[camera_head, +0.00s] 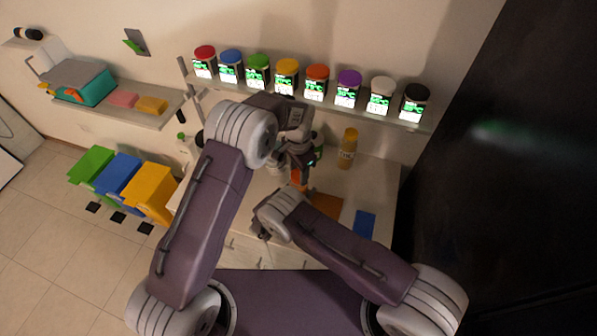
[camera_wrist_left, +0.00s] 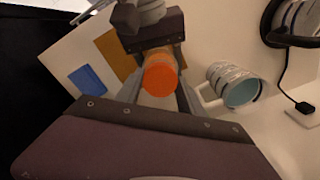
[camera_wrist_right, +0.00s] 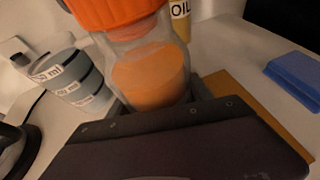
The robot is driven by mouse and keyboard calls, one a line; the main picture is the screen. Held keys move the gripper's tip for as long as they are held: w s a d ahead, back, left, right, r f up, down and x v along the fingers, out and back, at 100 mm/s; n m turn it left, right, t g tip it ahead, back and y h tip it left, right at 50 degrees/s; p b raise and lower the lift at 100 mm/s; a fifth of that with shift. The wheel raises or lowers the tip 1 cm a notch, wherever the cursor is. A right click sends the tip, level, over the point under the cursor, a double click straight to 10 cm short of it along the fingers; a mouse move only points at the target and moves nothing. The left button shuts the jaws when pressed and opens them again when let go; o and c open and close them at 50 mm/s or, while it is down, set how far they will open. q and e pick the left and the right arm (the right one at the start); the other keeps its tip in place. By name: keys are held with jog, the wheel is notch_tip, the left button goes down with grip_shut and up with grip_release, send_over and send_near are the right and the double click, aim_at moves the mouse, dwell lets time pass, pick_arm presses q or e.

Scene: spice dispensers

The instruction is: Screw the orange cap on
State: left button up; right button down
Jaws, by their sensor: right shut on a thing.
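The orange cap (camera_wrist_left: 160,77) shows between my left gripper's fingers (camera_wrist_left: 158,92) in the left wrist view; I cannot tell whether they grip it. In the right wrist view the cap (camera_wrist_right: 112,12) is at the mouth of a clear jar (camera_wrist_right: 150,70) with orange contents. Whether it is seated is unclear. My right gripper (camera_wrist_right: 155,105) is shut on the jar, holding it over the table. In the head view my left gripper (camera_head: 298,165) comes down from above, and a bit of orange (camera_head: 297,178) shows below it. My right gripper is mostly hidden there.
A shelf holds several spice dispensers with coloured lids (camera_head: 287,75). On the table (camera_head: 375,180) are a yellow oil bottle (camera_head: 348,148), an orange-brown mat (camera_head: 327,206), a blue pad (camera_head: 364,222) and a measuring cup (camera_wrist_left: 236,87). Coloured bins (camera_head: 122,175) stand at the left.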

pick_arm(q)
jog(key=m, duration=0.7)
jog(key=shift+m, duration=1.1)
jog(key=m, duration=0.3)
jog(key=shift+f, duration=0.1)
jog(key=m, duration=0.4)
jog(key=shift+m, duration=1.1)
